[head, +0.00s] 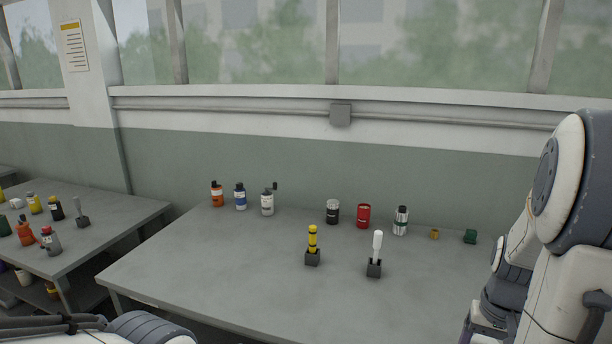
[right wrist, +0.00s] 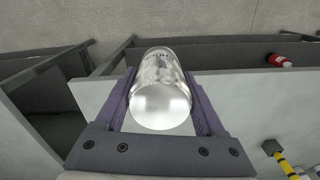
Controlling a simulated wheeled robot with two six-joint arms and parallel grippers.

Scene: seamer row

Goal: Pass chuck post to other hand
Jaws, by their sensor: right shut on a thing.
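The held thing, which I take to be the chuck post (right wrist: 160,88), is a shiny silver cylinder with dark lettering near its far end. In the right wrist view its near round end faces the camera. My right gripper (right wrist: 161,78) is shut on it, with a purple-grey finger along each side. In the head view my right arm fills the right edge, and the held cylinder cannot be made out there. Part of my left arm shows at the bottom left of the head view, but its gripper is out of the picture.
The grey table (head: 230,285) has a yellow-and-black tool (head: 312,238) and a white-handled tool (head: 377,245) upright in dark blocks. Several bottles and cans, including a red can (head: 363,216), stand along its back. Its front left is clear. Another cluttered table (head: 115,220) stands left.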

